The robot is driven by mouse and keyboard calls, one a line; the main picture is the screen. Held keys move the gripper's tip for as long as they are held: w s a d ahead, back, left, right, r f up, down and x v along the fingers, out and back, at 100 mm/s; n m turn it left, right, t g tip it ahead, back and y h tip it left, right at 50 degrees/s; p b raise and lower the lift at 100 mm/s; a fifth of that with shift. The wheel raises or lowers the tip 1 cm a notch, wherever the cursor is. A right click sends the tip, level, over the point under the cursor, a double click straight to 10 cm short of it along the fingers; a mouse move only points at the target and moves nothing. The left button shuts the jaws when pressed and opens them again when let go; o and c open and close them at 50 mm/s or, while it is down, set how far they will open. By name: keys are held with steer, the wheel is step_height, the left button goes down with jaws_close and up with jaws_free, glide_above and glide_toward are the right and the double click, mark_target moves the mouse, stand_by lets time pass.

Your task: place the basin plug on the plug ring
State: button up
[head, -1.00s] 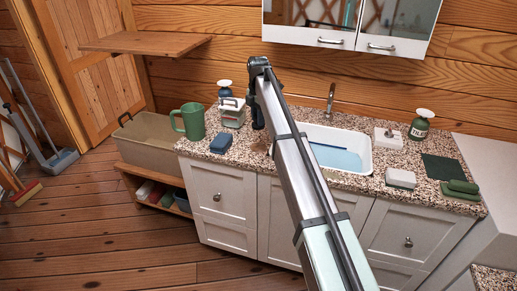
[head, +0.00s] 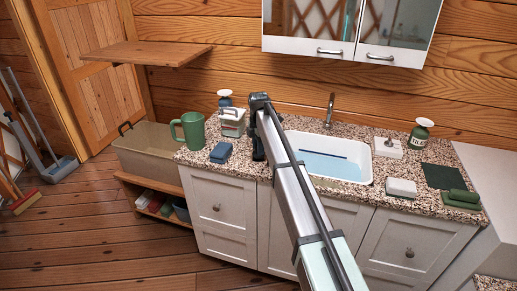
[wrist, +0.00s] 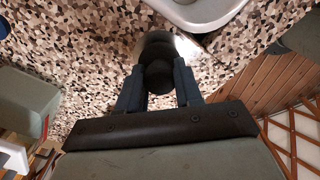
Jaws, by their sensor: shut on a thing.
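In the wrist view, my gripper (wrist: 159,90) is shut on the dark round basin plug (wrist: 157,75), with a finger on each side of it. Just beyond the plug, a wider dark disc shape with a bright metallic patch (wrist: 188,47) lies at the speckled counter near the sink's edge. This may be the plug ring; the plug covers much of it, and I cannot tell whether they touch. In the head view, my gripper (head: 258,154) is low over the counter, left of the sink (head: 330,160). My arm hides the plug and ring there.
Left of my gripper on the counter (head: 285,127) are a blue sponge (head: 220,153), a green mug (head: 189,130) and a white caddy (head: 232,122).

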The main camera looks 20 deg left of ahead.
steer(key=shift+f, duration=0.35)
steer(key=shift+f, duration=0.1)
steer(key=o, duration=1)
step_height(320, 180, up, 12)
steer(key=shift+r, duration=0.1)
